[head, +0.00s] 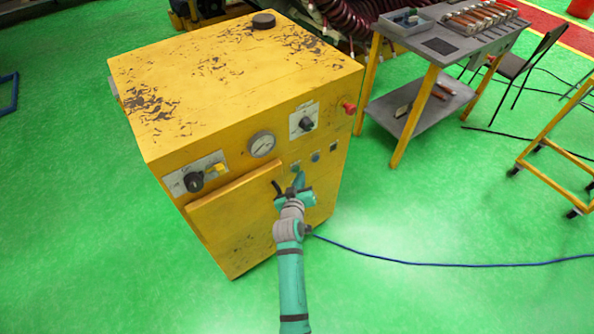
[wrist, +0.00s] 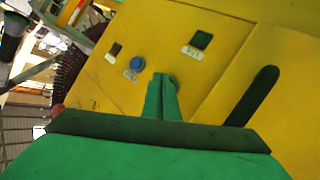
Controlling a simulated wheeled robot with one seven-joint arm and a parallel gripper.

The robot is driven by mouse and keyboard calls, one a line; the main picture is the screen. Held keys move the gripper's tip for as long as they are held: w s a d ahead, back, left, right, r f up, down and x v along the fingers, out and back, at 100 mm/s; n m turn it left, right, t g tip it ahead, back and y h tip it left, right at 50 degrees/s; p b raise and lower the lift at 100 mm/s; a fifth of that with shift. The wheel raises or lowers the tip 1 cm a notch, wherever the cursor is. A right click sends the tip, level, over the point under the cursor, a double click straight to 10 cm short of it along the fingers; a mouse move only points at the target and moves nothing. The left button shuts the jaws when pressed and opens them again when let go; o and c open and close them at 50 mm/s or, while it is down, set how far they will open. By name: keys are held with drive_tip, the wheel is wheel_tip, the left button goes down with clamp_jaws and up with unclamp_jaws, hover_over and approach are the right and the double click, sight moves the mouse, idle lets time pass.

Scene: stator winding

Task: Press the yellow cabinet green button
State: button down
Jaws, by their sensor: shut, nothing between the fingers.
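The yellow cabinet (head: 235,85) stands left of centre in the head view, with a row of small buttons on its front panel. In the wrist view, a blue button (wrist: 137,64) and a dark switch (wrist: 115,50) show left of my gripper (wrist: 163,80). My gripper is shut and empty, its fingertips pointing at the panel in line with that row. It also shows in the head view (head: 299,176). A rounded green edge at the tips may be the green button, mostly hidden; I cannot tell whether they touch it. A green square (wrist: 201,40) with a label sits apart.
A dark door handle (wrist: 252,96) stands out right of my gripper in the wrist view. A gauge (head: 262,144), a black knob (head: 306,124) and a red knob (head: 348,106) are on the cabinet front. A grey tool table (head: 455,45) stands to the right.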

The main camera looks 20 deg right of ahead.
drive_tip(key=shift+w+a+r, duration=0.15)
drive_tip(key=shift+w+a, duration=0.2)
drive_tip(key=shift+w, duration=0.2)
idle(0.5)
drive_tip(key=shift+a, duration=0.2)
idle(0.3)
drive_tip(key=shift+s+d, duration=0.15)
drive_tip(key=shift+s, duration=0.1)
drive_tip(key=s+d, duration=0.2)
drive_tip(key=s, duration=0.3)
drive_tip(key=shift+s+d, duration=0.25)
drive_tip(key=shift+d, duration=0.05)
idle(0.6)
idle(0.6)
